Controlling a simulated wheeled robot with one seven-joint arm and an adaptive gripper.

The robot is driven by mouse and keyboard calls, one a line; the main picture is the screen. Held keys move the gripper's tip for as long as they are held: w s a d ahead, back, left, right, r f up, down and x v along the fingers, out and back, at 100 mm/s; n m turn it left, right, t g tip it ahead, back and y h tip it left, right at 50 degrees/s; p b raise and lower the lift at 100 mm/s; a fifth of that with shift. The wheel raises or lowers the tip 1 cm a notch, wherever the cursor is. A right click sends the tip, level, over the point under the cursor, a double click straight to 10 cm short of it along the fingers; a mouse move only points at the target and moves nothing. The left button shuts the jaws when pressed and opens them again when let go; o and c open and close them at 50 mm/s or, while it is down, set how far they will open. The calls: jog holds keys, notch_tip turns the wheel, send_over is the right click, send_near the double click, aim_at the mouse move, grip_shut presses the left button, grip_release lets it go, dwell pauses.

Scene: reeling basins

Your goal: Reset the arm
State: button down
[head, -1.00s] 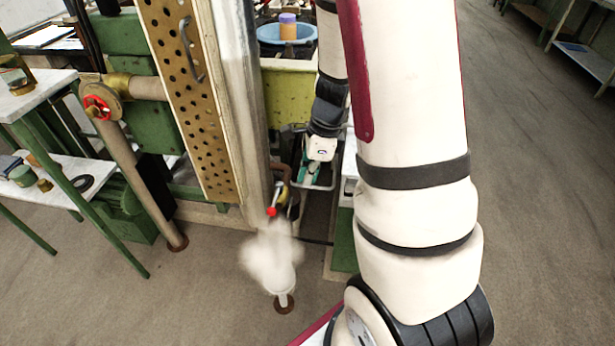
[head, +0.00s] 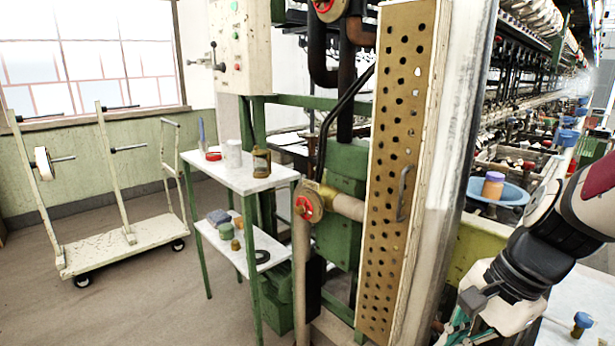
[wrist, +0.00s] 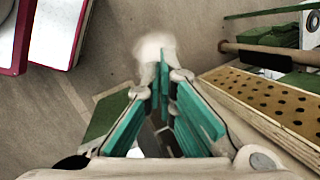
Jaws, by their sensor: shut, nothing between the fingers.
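My gripper (wrist: 166,78) shows in the wrist view with its teal-padded fingers closed together at the tips and nothing between them. In the head view only a bit of its teal fingers (head: 456,326) shows at the bottom edge, below my white and black wrist; the tips are cut off. My arm comes in from the right edge, bent, in front of the reeling machine. In the wrist view the perforated panel (wrist: 265,100) lies to the right of the fingers, apart from them. A white cloud of steam (wrist: 155,47) is beyond the tips.
The perforated panel stands upright left of my gripper in the head view. A blue basin (head: 512,194) holds an orange and purple container (head: 493,186). A shelf table (head: 240,181) with jars and a white trolley (head: 125,243) stand left. The floor (head: 130,310) at front left is clear.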

jog(key=s+a+r+n+h, duration=0.15)
jog(key=s+r+n, duration=0.25)
jog(key=s+n, duration=0.4)
jog(key=s+a+r+n+h, duration=0.1)
jog(key=s+r+n+h, duration=0.15)
jog(key=s+n, duration=0.45)
notch_tip(320, 180, up, 18)
jog(key=s+m+t+p, duration=0.1)
jog(key=s+t+p, duration=0.1)
jog(key=p, duration=1.4)
jog(key=shift+s+r+t, duration=0.15)
jog(key=shift+t, duration=0.25)
jog(key=shift+d, duration=0.1)
